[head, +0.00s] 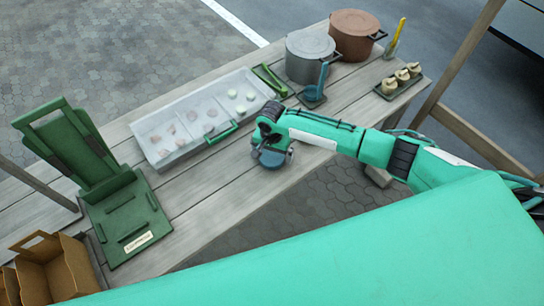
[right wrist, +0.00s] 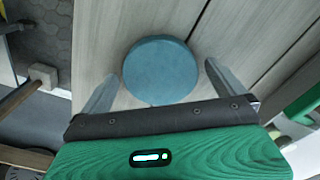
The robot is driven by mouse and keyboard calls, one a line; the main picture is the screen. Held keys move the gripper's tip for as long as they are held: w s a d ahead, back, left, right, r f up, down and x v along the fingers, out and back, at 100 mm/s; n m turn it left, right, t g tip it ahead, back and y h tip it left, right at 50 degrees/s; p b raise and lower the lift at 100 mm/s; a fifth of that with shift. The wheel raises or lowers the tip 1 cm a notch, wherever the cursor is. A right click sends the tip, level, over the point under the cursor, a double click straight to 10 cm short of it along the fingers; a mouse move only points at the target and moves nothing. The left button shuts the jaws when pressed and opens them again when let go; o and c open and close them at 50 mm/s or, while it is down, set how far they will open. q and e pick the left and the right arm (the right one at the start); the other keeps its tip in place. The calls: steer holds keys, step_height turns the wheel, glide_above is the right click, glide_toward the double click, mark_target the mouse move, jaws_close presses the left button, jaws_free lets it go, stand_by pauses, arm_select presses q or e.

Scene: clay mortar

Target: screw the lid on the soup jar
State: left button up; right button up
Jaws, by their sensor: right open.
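A round blue lid (right wrist: 160,70) shows from above in the right wrist view, over the wooden table. In the head view a blue-grey round edge (head: 270,161) shows just under my right gripper (head: 272,152). My right gripper (right wrist: 160,76) is open, with one finger on each side of the lid and gaps to it. I cannot tell whether the lid lies on the table or sits on a soup jar; no jar body is clearly visible. My left gripper is not in view.
A clear-covered tray (head: 160,150) lies left of the gripper. Green tongs (head: 270,80), a grey pot (head: 308,62), a brown pot (head: 354,38) and a blue ladle (head: 313,92) stand behind. A green stand (head: 125,220) and cardboard carriers (head: 52,272) are at left. The table's front edge is close.

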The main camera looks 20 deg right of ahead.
mark_target(272, 156)
steer(key=c, duration=0.9)
steer(key=shift+c, duration=0.2)
steer(key=shift+r, duration=0.1)
step_height(272, 156, up, 20)
steer(key=b, duration=0.2)
